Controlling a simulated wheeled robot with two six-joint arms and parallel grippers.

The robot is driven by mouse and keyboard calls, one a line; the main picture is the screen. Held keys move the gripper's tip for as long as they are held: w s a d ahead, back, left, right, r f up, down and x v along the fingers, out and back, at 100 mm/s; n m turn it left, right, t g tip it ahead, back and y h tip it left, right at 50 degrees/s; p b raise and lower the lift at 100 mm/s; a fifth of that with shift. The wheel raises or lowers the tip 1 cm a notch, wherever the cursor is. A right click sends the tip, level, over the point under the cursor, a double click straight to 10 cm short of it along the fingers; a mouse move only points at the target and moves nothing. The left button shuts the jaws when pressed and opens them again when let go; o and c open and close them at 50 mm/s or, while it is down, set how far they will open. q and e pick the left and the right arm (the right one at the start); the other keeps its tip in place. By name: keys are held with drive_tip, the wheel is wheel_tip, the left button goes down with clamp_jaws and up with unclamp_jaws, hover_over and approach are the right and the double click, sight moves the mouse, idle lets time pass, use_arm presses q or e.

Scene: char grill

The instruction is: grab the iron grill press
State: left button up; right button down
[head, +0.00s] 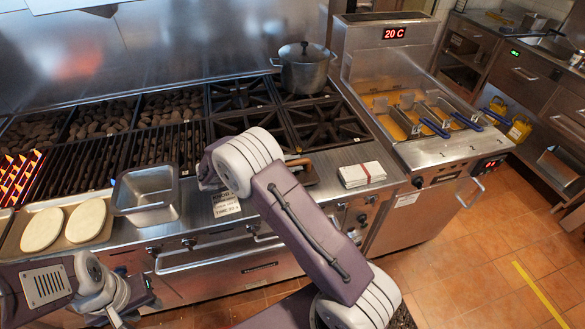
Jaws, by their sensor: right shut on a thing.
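The iron grill press (305,175), dark with a brown wooden handle, is at the front of the range, just right of my right arm (312,245). The arm hides its left part. My right gripper is at the press and shut on it; its fingers are mostly hidden behind my arm. I cannot tell whether the press is clear of the steel surface. My left gripper (118,308) is low at the left, in front of the range and away from the press. Its fingers are too unclear to show whether they are open or shut.
A steel pan (147,196) and a tray with two pale flatbreads (66,227) sit left on the front ledge. White paper stack (361,174) lies right of the press. A lidded pot (304,70) stands on the back burner. A fryer (420,120) stands to the right.

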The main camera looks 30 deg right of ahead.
wheel_tip(320, 180, up, 2)
drive_tip(key=shift+r, duration=0.25)
drive_tip(key=s+d+r, duration=0.5)
drive_tip(key=s+r, duration=0.2)
drive_tip(key=s, duration=0.3)
drive_tip(key=shift+s+b, duration=0.3)
drive_tip(key=shift+b, duration=0.05)
